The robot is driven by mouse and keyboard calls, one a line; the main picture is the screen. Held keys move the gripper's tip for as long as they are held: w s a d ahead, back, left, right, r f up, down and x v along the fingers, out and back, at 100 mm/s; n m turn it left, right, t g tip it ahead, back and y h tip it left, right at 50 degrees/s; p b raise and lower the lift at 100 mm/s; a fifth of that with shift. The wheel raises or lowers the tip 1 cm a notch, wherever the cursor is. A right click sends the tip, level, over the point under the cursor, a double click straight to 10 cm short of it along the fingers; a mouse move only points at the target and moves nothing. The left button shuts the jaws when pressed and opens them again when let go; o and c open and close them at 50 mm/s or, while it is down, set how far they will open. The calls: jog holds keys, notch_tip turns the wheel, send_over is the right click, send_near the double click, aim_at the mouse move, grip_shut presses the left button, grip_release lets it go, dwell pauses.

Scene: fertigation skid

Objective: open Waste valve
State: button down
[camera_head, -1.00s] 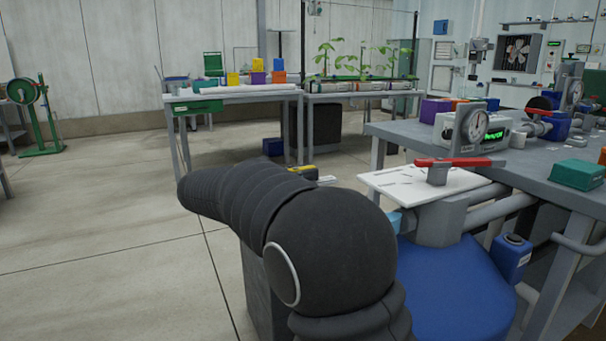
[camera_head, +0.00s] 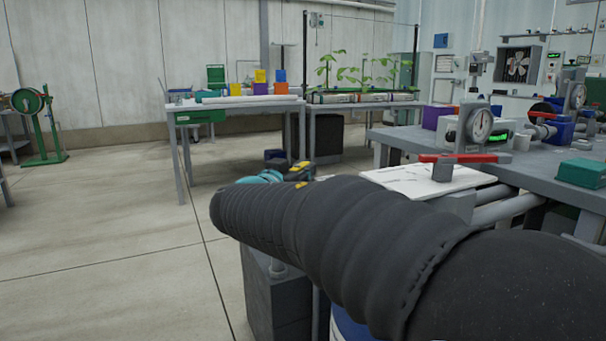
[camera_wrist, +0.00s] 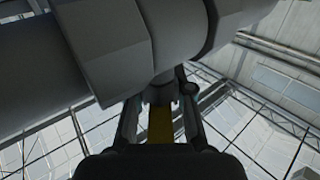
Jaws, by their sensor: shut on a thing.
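In the wrist view my gripper (camera_wrist: 160,118) is shut on a narrow yellow piece (camera_wrist: 160,126), which runs between the two fingers. It sits just below a grey stem and a thick grey pipe fitting (camera_wrist: 115,45). The yellow piece looks like a valve lever, but no label shows to confirm that it is the Waste valve. A red valve lever (camera_head: 470,158) lies level on a grey stem to the right, clear of my arm.
Grey pipes (camera_head: 505,205) run below the right bench (camera_head: 540,175), beside my arm. A white panel (camera_head: 405,179) lies by the red lever. A pressure gauge (camera_head: 479,125) stands behind it. A yellow and black object (camera_head: 300,171) shows beyond my arm.

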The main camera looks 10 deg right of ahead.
jog(key=n+t+y, duration=0.1)
jog(key=y, duration=0.1)
jog(key=n+t+y, duration=0.1)
jog(key=n+y, duration=0.1)
jog(key=n+t+y, duration=0.1)
jog(key=n+y, duration=0.1)
jog(key=y, duration=0.1)
jog(key=shift+w+a+f+t, duration=0.1)
jog(key=shift+w+a+t, duration=0.05)
jog(key=shift+a+t, duration=0.2)
jog(key=shift+n, duration=0.3)
jog(key=shift+a+n+t+y, duration=0.2)
jog(key=shift+n+y, duration=0.3)
jog(key=shift+y, duration=0.45)
jog(key=shift+a+n+t+y, duration=0.15)
jog(key=shift+n+y, duration=0.35)
jog(key=shift+y, duration=0.45)
jog(key=shift+w+r, duration=0.1)
jog(key=shift+r, duration=0.1)
jog(key=c, duration=1.1)
grip_release()
jog(key=shift+a, duration=0.15)
jog(key=shift+d, duration=0.2)
